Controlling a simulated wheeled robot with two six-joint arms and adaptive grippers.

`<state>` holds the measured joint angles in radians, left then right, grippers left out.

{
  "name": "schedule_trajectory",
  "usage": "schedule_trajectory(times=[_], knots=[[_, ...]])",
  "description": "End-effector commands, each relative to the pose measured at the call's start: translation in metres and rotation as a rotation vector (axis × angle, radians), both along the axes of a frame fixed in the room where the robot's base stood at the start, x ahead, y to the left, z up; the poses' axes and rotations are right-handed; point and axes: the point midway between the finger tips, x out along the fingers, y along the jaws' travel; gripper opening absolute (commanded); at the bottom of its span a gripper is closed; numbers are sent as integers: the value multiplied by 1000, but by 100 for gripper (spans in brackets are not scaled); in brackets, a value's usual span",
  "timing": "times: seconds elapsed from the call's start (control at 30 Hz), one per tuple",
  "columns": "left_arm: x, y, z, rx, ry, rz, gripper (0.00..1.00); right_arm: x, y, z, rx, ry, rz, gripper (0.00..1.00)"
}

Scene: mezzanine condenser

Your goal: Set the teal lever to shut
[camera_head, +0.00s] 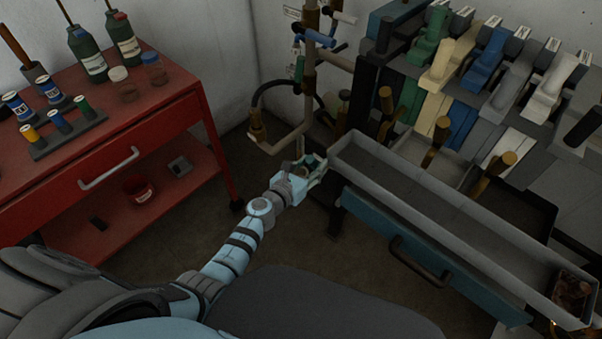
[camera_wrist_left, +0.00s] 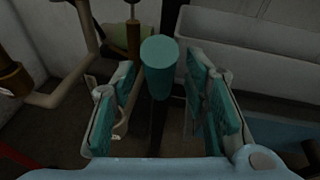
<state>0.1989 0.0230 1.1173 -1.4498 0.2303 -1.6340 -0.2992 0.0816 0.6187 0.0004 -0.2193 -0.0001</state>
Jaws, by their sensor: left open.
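The teal lever's rounded grip (camera_wrist_left: 160,65) shows in the left wrist view, pointing toward the camera. It stands between the two teal-padded fingers of my left gripper (camera_wrist_left: 163,108), with a gap on each side. The gripper is open and does not hold the grip. In the head view my left gripper (camera_head: 314,168) is beside the left end of the long grey trough, below the pipework. The lever cannot be made out clearly there, as the gripper covers that spot. My right gripper is in neither view.
The long grey trough (camera_head: 430,197) runs to the right above a teal drawer front (camera_head: 395,245). Upright pipes with a blue-handled valve (camera_head: 318,38) rise behind the gripper. A red cart (camera_head: 150,135) with bottles stands left. Open floor (camera_head: 290,230) lies between.

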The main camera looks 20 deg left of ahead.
Motion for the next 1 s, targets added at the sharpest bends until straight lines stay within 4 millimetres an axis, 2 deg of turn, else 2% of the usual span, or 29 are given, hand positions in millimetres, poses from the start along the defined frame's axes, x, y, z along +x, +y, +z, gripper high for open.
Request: schedule_trajectory(times=[0.3,0.4,0.5,0.7,0.77,0.87,0.97,1.0], knots=[[-78,18,18,5,0,1,41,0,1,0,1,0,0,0],[-94,22,22,5,1,2,41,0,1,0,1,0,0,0],[-101,23,24,2,0,3,41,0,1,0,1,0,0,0],[-102,24,25,2,0,3,41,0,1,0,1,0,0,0],[-102,24,24,-6,4,4,33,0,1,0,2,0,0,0],[-109,28,2,-153,68,59,17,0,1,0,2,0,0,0],[-136,46,-62,-576,248,272,1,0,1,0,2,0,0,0],[-157,58,-99,-802,341,426,0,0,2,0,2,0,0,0]])
